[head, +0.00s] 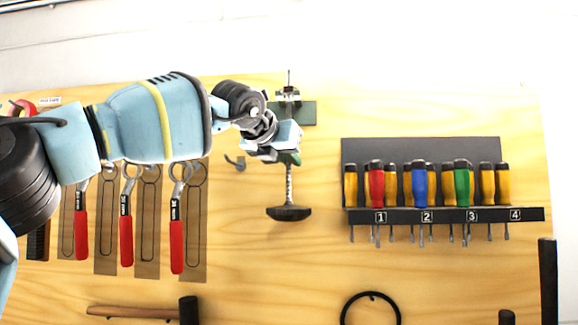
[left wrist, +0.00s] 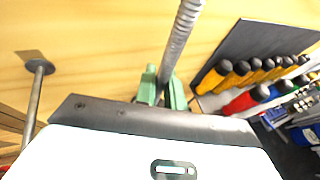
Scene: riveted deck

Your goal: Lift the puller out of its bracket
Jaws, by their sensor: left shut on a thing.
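The puller has a threaded metal rod (head: 289,185) with a black T-shaped handle (head: 289,213) at its lower end. It hangs upright on the wooden board, its thin tip showing above a dark green bracket plate (head: 306,112). My left gripper (head: 288,141) is shut on the puller just below the bracket and hides its middle. I cannot tell whether the puller still touches the bracket. My right gripper is not in view.
A black rack (head: 420,150) of several coloured screwdrivers is on the board to the right. Red-handled wrenches (head: 176,235) hang to the left behind my arm. A small metal peg (head: 236,162) is close to my gripper. A hammer (head: 188,308) is below.

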